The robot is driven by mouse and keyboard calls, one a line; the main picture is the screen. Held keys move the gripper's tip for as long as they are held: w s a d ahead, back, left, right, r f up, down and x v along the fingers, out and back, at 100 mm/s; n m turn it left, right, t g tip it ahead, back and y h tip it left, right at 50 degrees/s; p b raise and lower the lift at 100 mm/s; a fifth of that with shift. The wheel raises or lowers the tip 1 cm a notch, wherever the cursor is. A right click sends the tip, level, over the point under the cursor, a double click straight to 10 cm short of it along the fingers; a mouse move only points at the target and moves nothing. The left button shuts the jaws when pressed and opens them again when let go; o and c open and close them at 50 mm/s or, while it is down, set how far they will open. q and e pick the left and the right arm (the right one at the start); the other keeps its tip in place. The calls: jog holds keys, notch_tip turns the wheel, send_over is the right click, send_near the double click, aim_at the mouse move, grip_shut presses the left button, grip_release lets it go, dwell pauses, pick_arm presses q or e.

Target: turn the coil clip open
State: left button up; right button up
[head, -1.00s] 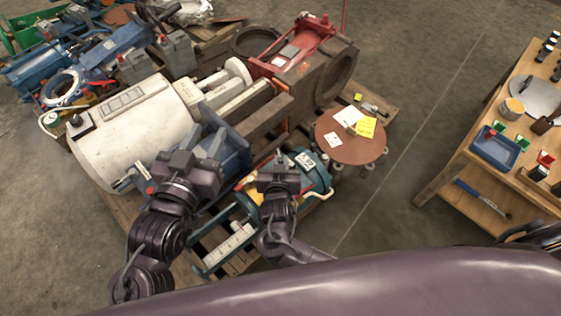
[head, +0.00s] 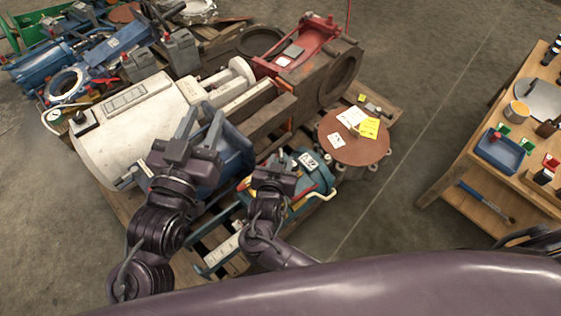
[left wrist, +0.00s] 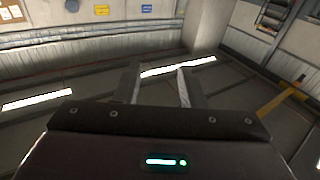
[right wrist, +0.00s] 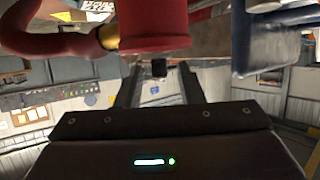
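I cannot pick out the coil clip with certainty in any view. A teal machine (head: 318,181) with a white label and red parts lies on the pallet, just beyond my right gripper (head: 279,160). In the right wrist view, my right gripper (right wrist: 160,85) has its fingers apart, with a small dark piece (right wrist: 159,68) showing between or behind their tips. A red cylinder (right wrist: 153,28) and a curved red part (right wrist: 45,42) fill the top of that view. My left gripper (head: 202,122) is open over the blue part beside the white tank; its fingers (left wrist: 160,85) are apart and empty.
The large white tank (head: 130,130) lies left of my arms. A round brown plate (head: 355,150) with papers stands right of the teal machine. A wooden bench (head: 465,165) with a blue tray (head: 500,150) is at the right. Floor between plate and bench is clear.

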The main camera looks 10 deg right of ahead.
dwell(0.3)
